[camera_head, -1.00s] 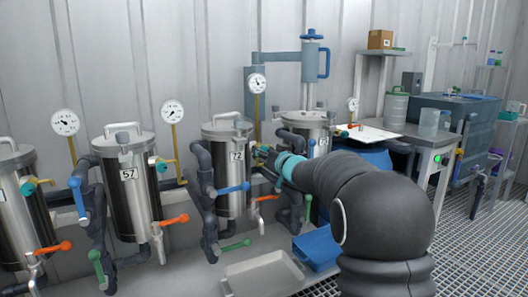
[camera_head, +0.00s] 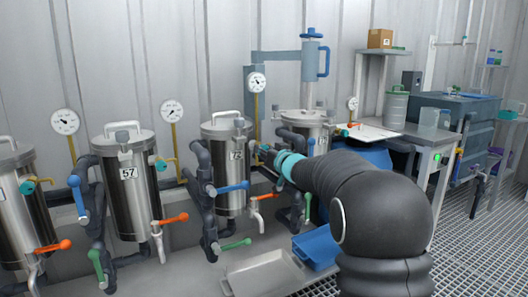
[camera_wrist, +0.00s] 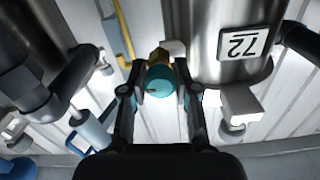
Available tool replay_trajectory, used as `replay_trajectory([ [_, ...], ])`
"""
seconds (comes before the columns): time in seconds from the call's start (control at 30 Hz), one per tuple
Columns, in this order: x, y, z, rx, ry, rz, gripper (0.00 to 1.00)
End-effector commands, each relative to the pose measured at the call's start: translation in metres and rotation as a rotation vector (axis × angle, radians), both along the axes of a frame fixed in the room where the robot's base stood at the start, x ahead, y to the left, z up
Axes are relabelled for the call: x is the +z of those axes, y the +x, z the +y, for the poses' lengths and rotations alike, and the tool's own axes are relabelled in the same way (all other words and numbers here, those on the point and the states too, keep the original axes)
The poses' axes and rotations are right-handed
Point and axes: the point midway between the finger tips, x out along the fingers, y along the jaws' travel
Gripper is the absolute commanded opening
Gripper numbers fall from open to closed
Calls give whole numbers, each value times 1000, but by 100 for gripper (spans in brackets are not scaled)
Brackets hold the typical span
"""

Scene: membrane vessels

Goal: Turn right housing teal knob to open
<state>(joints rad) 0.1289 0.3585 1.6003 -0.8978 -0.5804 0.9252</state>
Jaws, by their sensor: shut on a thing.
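The teal knob (camera_wrist: 160,90) shows in the wrist view on a brass fitting, beside the steel housing marked 72 (camera_wrist: 232,40). My gripper (camera_wrist: 160,95) has its two fingers on either side of the knob and is shut on it. In the head view my gripper (camera_head: 265,155) reaches the right side of housing 72 (camera_head: 225,178), and the knob is hidden there behind my gripper and arm. A small dark mark shows on the knob's face in the wrist view.
Housing 57 (camera_head: 127,195) stands to the left with its own teal knob (camera_head: 161,165). Another housing (camera_head: 303,124) stands behind my arm. Blue levers (camera_head: 233,187), orange levers (camera_head: 176,219) and dark pipes crowd the front. A grey tray (camera_head: 262,276) and a blue tray (camera_head: 317,247) lie below.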

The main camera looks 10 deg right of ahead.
Motion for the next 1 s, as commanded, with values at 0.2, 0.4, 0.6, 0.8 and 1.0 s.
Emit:
replay_trajectory([
  [0.2,-1,0,0,1,-147,-48,0],
  [0.4,-1,0,0,1,-325,-107,0],
  [0.6,-2,1,-1,0,-507,-165,0],
  [0.8,-2,1,-1,1,-688,-225,0],
  [1.0,-1,1,-1,1,-869,-284,0],
])
